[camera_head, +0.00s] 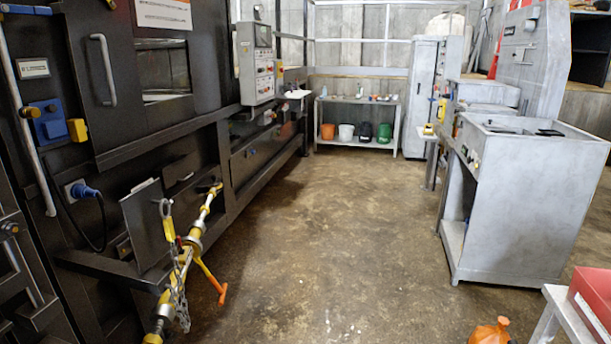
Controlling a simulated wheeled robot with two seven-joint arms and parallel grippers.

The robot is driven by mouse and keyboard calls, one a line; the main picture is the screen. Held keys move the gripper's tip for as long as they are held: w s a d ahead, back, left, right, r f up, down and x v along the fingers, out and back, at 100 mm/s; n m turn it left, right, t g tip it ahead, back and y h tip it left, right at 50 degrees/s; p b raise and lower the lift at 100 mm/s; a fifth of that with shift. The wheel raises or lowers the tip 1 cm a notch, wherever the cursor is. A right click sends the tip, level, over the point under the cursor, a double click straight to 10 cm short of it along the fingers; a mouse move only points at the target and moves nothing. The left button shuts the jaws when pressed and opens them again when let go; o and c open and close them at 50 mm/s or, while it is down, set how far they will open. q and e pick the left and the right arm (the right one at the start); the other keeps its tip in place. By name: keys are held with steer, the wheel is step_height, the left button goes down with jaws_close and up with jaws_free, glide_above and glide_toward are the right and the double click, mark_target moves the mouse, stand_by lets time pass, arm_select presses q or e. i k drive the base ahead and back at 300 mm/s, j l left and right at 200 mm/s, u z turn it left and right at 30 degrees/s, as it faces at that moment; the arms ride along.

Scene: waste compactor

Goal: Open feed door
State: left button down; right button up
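The dark compactor (190,130) fills the left side. A black door panel (85,50) on its upper front carries a vertical grey bar handle (104,70) and looks closed; I take this for the feed door. Beside the handle is a window-like opening (163,75) with a pale lower edge. A blue switch box (48,122) and a small yellow block (77,130) sit left of and below the handle. A long pale vertical bar (30,125) runs at the far left. Neither of my grippers is in view.
A yellow and steel rod-like tool (192,243) with a chain and orange lever juts out from the compactor's lower front. A control panel (255,62) sticks out further back. A grey metal cabinet (525,200) stands right. The middle floor (330,220) is clear.

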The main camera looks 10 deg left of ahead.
mark_target(109, 127)
steer(key=i+u, duration=0.15)
steer(key=i, duration=0.65)
steer(key=i+l+u, duration=0.15)
steer(key=i, duration=0.6)
steer(key=i+u, duration=0.3)
steer(key=u, duration=0.2)
steer(key=i+l+u, duration=0.1)
steer(key=i+u, duration=0.2)
steer(key=u, duration=0.2)
steer(key=i+l+u, duration=0.2)
steer(key=u, duration=0.25)
steer(key=i+l, duration=0.05)
steer(key=i, duration=0.05)
